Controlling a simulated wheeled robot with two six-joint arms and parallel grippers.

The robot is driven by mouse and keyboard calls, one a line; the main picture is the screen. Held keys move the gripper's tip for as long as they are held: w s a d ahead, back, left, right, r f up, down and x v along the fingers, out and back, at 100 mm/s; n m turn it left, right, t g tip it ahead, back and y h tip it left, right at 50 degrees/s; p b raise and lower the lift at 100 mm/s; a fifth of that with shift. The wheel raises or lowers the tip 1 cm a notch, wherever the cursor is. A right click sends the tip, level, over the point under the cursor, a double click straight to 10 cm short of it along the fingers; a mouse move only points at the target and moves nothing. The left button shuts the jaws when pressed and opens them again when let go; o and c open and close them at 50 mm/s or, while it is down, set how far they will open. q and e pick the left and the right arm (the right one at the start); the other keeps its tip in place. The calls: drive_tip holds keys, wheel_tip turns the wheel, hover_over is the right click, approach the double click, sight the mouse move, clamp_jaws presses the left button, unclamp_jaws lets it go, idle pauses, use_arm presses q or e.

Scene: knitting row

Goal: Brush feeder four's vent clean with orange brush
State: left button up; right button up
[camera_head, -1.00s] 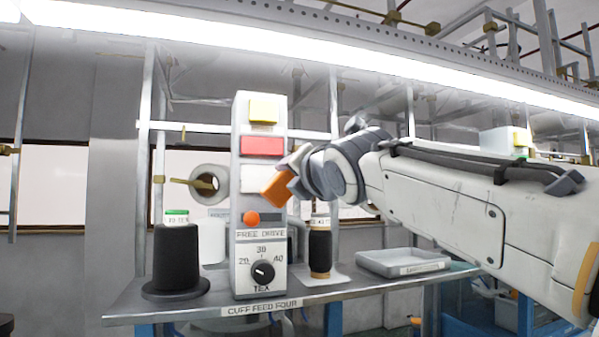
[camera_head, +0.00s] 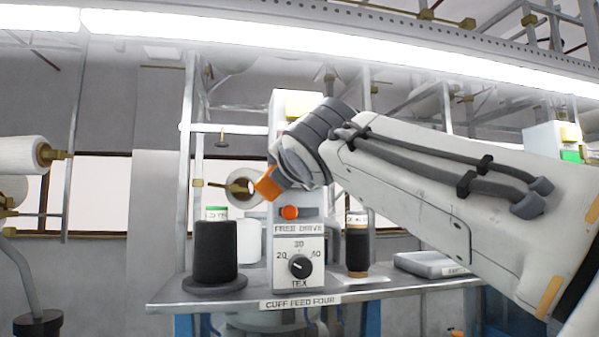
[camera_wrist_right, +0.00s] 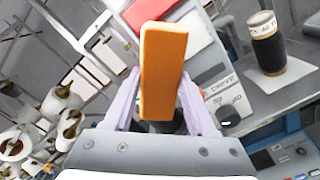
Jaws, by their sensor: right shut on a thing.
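My right gripper (camera_wrist_right: 160,88) is shut on the orange brush (camera_wrist_right: 163,65), whose handle stands up between the fingers. In the head view the brush (camera_head: 268,183) shows at the column's left edge, above the button. My wrist covers the column's middle. I cannot make out the vent or whether the brush touches anything. My left gripper is out of view.
A black cone (camera_head: 215,252) stands left of the column, with a white cone (camera_head: 250,243) behind it. A dark spool (camera_head: 357,247) and a grey tray (camera_head: 430,264) are to the right. A horizontal white roll (camera_head: 238,187) is close to the brush.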

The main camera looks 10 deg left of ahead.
drive_tip(key=shift+p+x, duration=0.55)
drive_tip(key=shift+x, duration=0.35)
idle(0.5)
drive_tip(key=shift+d, duration=0.15)
drive_tip(key=shift+w+d+r+p, duration=0.15)
drive_tip(key=shift+d+p, duration=0.15)
drive_tip(key=shift+d, duration=0.35)
drive_tip(key=shift+w+d+p, duration=0.15)
drive_tip(key=shift+d+p, duration=0.1)
drive_tip(key=shift+d, duration=0.45)
drive_tip(key=shift+w+d, duration=0.15)
drive_tip(key=shift+d, duration=0.45)
drive_tip(key=shift+w+d+p, duration=0.3)
drive_tip(key=shift+d+p, duration=0.3)
drive_tip(key=shift+p, duration=0.15)
drive_tip(key=shift+w+d+p, duration=0.25)
drive_tip(key=shift+d+p, duration=0.35)
drive_tip(key=shift+p, duration=0.1)
drive_tip(key=shift+w+d+p, duration=0.3)
drive_tip(key=shift+d+p, duration=0.35)
drive_tip(key=shift+p, duration=0.1)
